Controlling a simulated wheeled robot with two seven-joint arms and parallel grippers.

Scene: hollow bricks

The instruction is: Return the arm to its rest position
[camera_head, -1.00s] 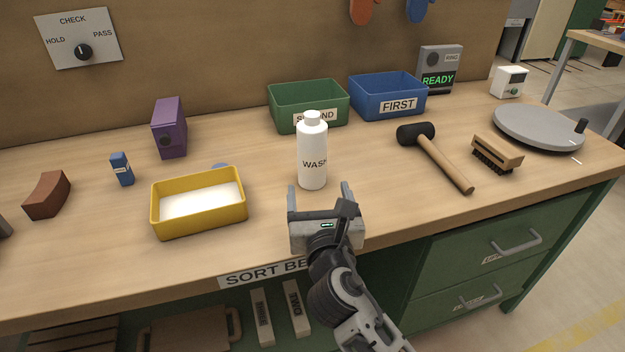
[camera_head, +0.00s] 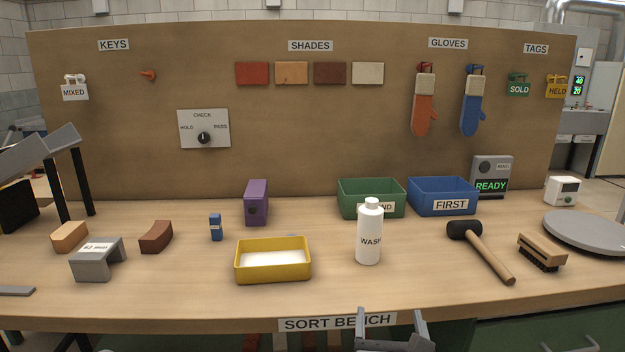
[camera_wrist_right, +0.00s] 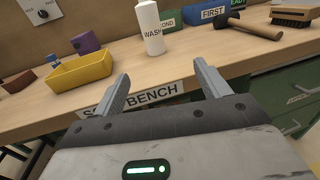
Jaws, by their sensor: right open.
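My right gripper (camera_head: 391,325) shows at the bottom edge of the head view, in front of the bench's front edge. Its two fingers are apart with nothing between them. In the right wrist view the open fingers (camera_wrist_right: 164,92) point toward the bench edge and its "SORT BENCH" label (camera_wrist_right: 133,99). The white WASH bottle (camera_head: 369,232) stands upright on the bench beyond the gripper, apart from it. The rest of the right arm is out of the head view. My left gripper is not in view.
A yellow tray (camera_head: 273,278) with white contents, a mallet (camera_head: 489,258) and a brush (camera_head: 541,252) lie on the bench. Green (camera_head: 356,203) and blue (camera_head: 425,201) bins stand behind. Bench space before the bottle is clear.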

